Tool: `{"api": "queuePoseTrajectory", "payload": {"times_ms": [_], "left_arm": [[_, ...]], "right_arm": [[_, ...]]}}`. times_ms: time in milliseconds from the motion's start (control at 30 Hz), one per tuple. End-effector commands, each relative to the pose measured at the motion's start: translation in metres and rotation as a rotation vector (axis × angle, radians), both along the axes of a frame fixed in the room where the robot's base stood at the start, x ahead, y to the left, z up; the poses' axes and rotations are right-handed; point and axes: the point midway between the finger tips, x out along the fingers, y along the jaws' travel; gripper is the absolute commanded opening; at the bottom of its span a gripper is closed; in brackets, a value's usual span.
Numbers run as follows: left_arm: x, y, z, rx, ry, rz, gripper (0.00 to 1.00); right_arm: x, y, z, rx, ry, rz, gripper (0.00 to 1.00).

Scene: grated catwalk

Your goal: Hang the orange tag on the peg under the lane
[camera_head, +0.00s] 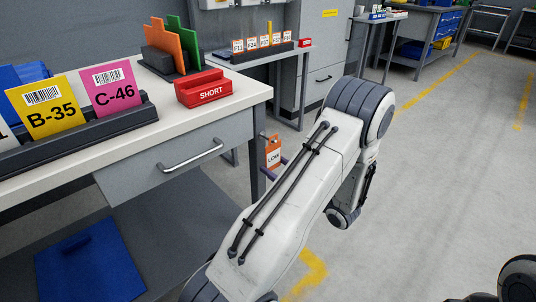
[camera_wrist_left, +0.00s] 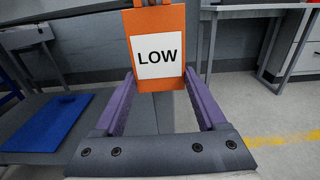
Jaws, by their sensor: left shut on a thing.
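The orange tag (camera_head: 273,153) has a white label reading LOW and hangs upright beside the table's right front leg. In the left wrist view the tag (camera_wrist_left: 176,85) is between the two purple fingers of my left gripper (camera_wrist_left: 160,78), which is shut on its lower part. In the head view my arm hides most of the left gripper (camera_head: 279,161). The tag's top is near the table edge. I cannot tell a peg clearly or whether the tag touches one.
The table (camera_head: 228,103) carries a dark rack (camera_head: 118,121) with yellow B-35 and pink C-46 cards, and a red SHORT block (camera_head: 204,88). Below its top are a drawer (camera_head: 150,170) and a blue mat (camera_head: 90,268). A back bench (camera_head: 268,63) holds small tags. Floor on the right is free.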

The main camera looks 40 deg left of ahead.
Motion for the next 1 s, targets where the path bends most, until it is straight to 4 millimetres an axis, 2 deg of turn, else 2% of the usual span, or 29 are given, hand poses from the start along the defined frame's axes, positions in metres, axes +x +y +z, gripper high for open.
{"api": "queuePoseTrajectory", "payload": {"times_ms": [433,1000], "left_arm": [[-0.001,-0.013,0.007,0.001,0.001,-0.001,0.34],[-0.001,-0.018,0.007,0.0,0.001,-0.001,0.34]], "right_arm": [[0.0,0.0,0.008,0.0,0.0,0.0,0.81],[0.0,0.0,0.009,0.0,0.0,0.0,0.81]]}}
